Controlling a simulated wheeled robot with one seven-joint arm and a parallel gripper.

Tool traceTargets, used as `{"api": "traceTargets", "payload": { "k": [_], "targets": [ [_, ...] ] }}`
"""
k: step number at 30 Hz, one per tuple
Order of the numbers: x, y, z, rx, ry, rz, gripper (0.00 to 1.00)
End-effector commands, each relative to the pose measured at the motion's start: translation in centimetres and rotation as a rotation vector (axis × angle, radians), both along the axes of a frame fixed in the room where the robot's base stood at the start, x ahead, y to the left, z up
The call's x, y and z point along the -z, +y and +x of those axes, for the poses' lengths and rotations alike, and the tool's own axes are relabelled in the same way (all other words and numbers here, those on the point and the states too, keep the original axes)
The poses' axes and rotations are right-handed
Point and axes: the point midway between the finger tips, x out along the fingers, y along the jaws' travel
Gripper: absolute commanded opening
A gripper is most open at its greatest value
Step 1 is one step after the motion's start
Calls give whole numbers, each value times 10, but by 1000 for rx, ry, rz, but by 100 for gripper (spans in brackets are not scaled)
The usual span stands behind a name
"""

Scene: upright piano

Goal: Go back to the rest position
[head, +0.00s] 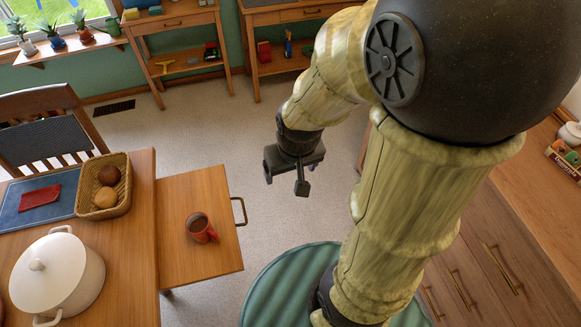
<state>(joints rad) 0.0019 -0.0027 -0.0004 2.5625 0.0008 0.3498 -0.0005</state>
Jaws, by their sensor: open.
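My gripper (285,187) hangs at the end of my bent arm, pointing down over the bare floor. It is open with nothing between its fingers. One finger shows clearly at the front right and the other is partly seen at the left. It is apart from the furniture, to the right of the wooden side leaf.
A table at left holds a white lidded pot (57,272), a bread basket (128,187) and a blue mat (62,205) with a red cloth. A chair (45,125) stands behind. Wooden drawers (480,260) line the right. Open floor (220,130) lies between.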

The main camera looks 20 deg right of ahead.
Motion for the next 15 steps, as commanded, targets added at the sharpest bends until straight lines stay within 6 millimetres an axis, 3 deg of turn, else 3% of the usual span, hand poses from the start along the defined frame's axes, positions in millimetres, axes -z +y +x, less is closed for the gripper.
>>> {"api": "traceTargets", "payload": {
  "k": [8, 15],
  "targets": [
    [-2, 0, 1, -1, 0, 0, 81],
    [-32, 0, 1, -2, 0, 0, 81]
  ]
}}
